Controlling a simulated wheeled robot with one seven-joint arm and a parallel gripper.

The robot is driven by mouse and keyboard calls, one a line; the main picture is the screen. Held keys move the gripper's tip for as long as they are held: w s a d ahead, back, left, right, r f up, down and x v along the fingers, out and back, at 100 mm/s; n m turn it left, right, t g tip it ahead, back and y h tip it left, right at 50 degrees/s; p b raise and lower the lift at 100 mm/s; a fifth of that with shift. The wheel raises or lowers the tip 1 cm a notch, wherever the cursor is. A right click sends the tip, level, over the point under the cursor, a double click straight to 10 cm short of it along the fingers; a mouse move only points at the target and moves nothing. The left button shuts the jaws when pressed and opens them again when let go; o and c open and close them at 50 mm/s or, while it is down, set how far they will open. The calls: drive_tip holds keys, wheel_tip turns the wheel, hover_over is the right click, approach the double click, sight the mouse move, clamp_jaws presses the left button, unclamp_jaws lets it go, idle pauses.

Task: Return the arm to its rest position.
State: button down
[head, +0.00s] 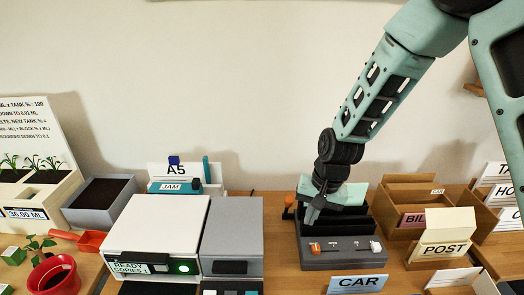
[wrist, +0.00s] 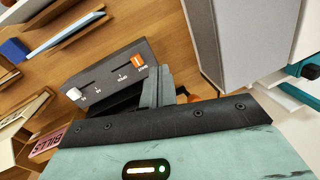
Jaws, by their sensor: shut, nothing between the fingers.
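My gripper (head: 314,210) is at the end of my teal arm, which reaches down from the upper right in the head view. It is shut and empty, just above or at the left rear of a dark slider box (head: 345,254); I cannot tell if it touches. The box has an orange slider knob (head: 315,248) at left and a white one (head: 375,246) at right. In the wrist view the slider box (wrist: 107,78) lies beyond my gripper's fingers, with the orange knob (wrist: 138,60) near the fingertips.
A white copier (head: 155,235) with a grey unit (head: 232,240) stands left of the slider box. A red pot (head: 52,275) is far left. Wall space above the copier is clear.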

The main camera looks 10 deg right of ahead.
drive_tip(key=s+a+r+n, duration=0.5)
drive_tip(key=s+a+r, duration=0.2)
drive_tip(key=s+r, duration=0.25)
drive_tip(key=s+r+n, duration=0.2)
drive_tip(key=s+n, duration=0.1)
drive_tip(key=s, duration=0.4)
drive_tip(key=s+r+n+h, duration=0.1)
drive_tip(key=s+r+n, duration=0.1)
drive_tip(key=s+n, duration=0.2)
drive_tip(key=s+a, duration=0.1)
drive_tip(key=s, duration=0.2)
drive_tip(key=shift+r+g+h, duration=0.3)
drive_tip(key=shift+r, duration=0.05)
